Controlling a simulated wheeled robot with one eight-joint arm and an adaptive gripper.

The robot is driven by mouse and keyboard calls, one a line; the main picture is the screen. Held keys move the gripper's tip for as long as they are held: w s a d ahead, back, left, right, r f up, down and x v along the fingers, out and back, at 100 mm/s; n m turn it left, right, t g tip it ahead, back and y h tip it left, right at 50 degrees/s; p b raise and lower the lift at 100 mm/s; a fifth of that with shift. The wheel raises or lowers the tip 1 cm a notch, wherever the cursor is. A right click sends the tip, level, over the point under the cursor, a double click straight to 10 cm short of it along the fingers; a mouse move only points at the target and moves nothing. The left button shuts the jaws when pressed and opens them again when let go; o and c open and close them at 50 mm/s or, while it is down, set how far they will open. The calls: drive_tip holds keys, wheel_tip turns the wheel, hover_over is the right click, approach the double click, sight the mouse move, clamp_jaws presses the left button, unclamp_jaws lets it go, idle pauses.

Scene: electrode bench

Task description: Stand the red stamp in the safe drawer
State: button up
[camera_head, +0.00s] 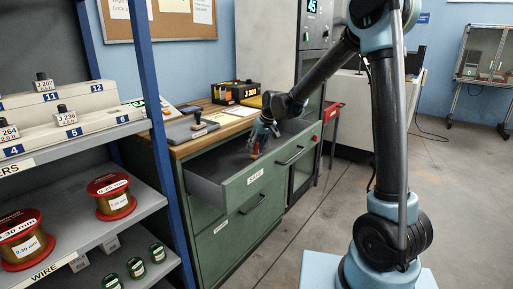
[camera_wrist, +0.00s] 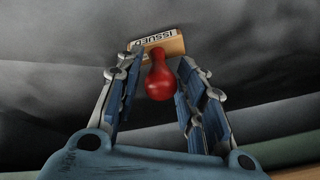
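The red stamp (camera_wrist: 159,82) has a round red handle and a wooden base marked ISSUED. In the wrist view it is between my fingers, its handle toward the camera and its base against the grey drawer floor. My gripper (camera_wrist: 158,64) is open around it, with a gap beside the handle on each side. In the head view my gripper (camera_head: 259,143) reaches down into the open safe drawer (camera_head: 257,178), the top drawer of the green cabinet. Only a small wooden-coloured part of the stamp (camera_head: 254,155) shows there, below my fingers.
A stamp pad or plate (camera_head: 191,130) and a black-and-yellow box (camera_head: 236,92) are on the wooden bench top. A shelf rack (camera_head: 155,100) with wire spools (camera_head: 111,196) stands at the left. The floor (camera_head: 310,235) before the cabinet is clear.

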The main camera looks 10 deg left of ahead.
idle(0.3)
drive_tip(key=v, duration=1.2)
drive_tip(key=s+d+m+h, duration=0.1)
drive_tip(key=s+d, duration=0.1)
drive_tip(key=d, duration=0.6)
drive_tip(key=s+d+m, duration=0.1)
drive_tip(key=s+d, duration=0.2)
drive_tip(key=d, duration=0.4)
drive_tip(key=s+d+f+m+h, duration=0.1)
drive_tip(key=s+d+f, duration=0.3)
drive_tip(key=s+d, duration=0.4)
drive_tip(key=s+d+f+m+h, duration=0.1)
drive_tip(key=s+d+f, duration=0.3)
drive_tip(key=s+d, duration=0.4)
drive_tip(key=s+d+f+m+h, duration=0.1)
drive_tip(key=s+d+f+m, duration=0.2)
drive_tip(key=s+d, duration=0.5)
drive_tip(key=shift+d+f, duration=0.8)
drive_tip(key=shift+d, duration=0.35)
